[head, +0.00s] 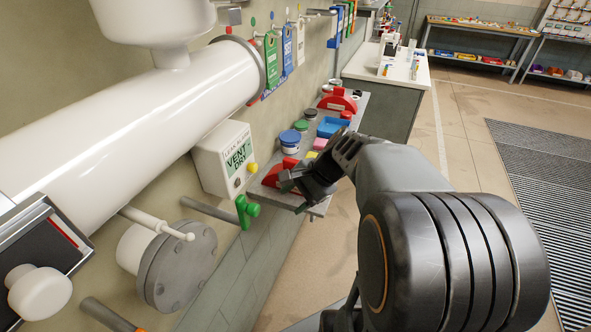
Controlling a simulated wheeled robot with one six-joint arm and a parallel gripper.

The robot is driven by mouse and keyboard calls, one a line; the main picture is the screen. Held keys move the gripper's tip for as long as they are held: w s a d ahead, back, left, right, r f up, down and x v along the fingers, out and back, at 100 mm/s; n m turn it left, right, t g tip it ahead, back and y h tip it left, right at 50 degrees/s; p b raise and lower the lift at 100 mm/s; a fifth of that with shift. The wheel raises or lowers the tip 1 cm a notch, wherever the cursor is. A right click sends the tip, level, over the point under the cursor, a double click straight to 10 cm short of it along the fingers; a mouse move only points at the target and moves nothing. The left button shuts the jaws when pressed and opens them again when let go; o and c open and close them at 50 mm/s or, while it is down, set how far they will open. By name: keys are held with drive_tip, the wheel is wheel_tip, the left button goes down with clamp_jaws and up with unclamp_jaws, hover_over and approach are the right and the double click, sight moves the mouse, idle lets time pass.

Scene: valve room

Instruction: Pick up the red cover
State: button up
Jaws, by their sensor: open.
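A red cover (281,174) lies at the near end of a narrow grey shelf (318,208). It is partly hidden behind my gripper (293,194). A second red, rounded piece (338,102) sits farther back on the same shelf; I cannot tell whether it is the same kind of cover. My gripper is open, with its dark fingers over the near end of the shelf, close to the nearer red cover. I cannot tell whether they touch it. No object shows between the fingers.
A white "VENT DRY" box (224,158) and a green valve handle (246,211) are left of my gripper. A big white pipe (120,125) runs along the wall. Floor is clear at right.

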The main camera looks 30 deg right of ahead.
drive_tip(key=w+d+r+m+t+y, duration=0.1)
drive_tip(key=w+d+m+t+y, duration=0.25)
drive_tip(key=d+m, duration=0.35)
drive_tip(key=m+t, duration=0.3)
drive_tip(key=m, duration=0.2)
approach(296, 161)
drive_tip(key=shift+m+t, duration=0.35)
drive_tip(key=shift+m, duration=0.15)
drive_tip(key=p+x, duration=0.1)
drive_tip(key=x, duration=0.3)
drive_tip(key=shift+a+f+p, duration=0.3)
drive_tip(key=shift+a+p, duration=0.05)
drive_tip(key=shift+p, duration=0.05)
drive_tip(key=shift+p+x, duration=0.95)
drive_tip(key=shift+x, duration=2.4)
drive_tip(key=shift+d, duration=0.1)
clamp_jaws()
